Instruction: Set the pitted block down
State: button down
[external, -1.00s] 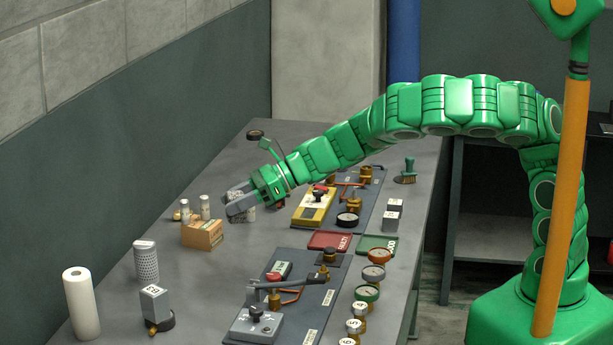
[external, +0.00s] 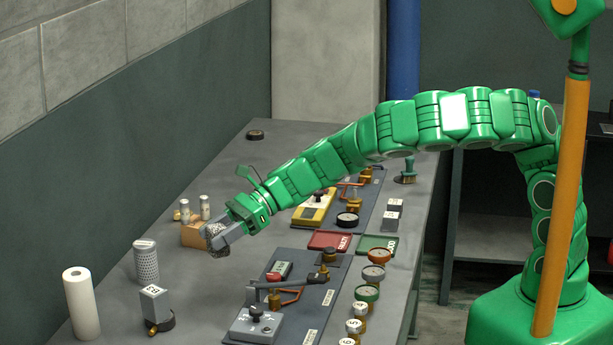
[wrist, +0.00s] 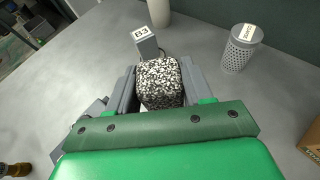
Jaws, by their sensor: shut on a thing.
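The pitted block, speckled black and white, is between the jaws of my gripper. It shows in the wrist view as the pitted block (wrist: 160,82), and in the external view the block (external: 214,236) is partly covered by the fingers. My gripper (external: 222,238) is shut on it and points down and left over the grey bench, in front of the cardboard box (external: 194,236). In the wrist view my gripper (wrist: 158,92) has one finger on each side of the block. I cannot tell whether the block touches the bench.
A perforated canister (external: 146,262), a tagged grey block (external: 154,303) and a paper roll (external: 82,304) stand at the left.

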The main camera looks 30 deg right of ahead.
jog(key=shift+w+a+f, duration=1)
jog(key=shift+a+f, duration=0.25)
jog(key=shift+f, duration=0.05)
jog(key=shift+w+a+f, duration=0.95)
jog(key=shift+a+f, duration=0.3)
jog(key=shift+f, duration=0.1)
jog(key=shift+w+a+f, duration=1)
jog(key=shift+a+f, duration=0.25)
jog(key=shift+f, duration=1.6)
jog(key=shift+c, duration=2.3)
grip_release()
jog(key=shift+f, duration=0.1)
jog(key=shift+v, duration=6.05)
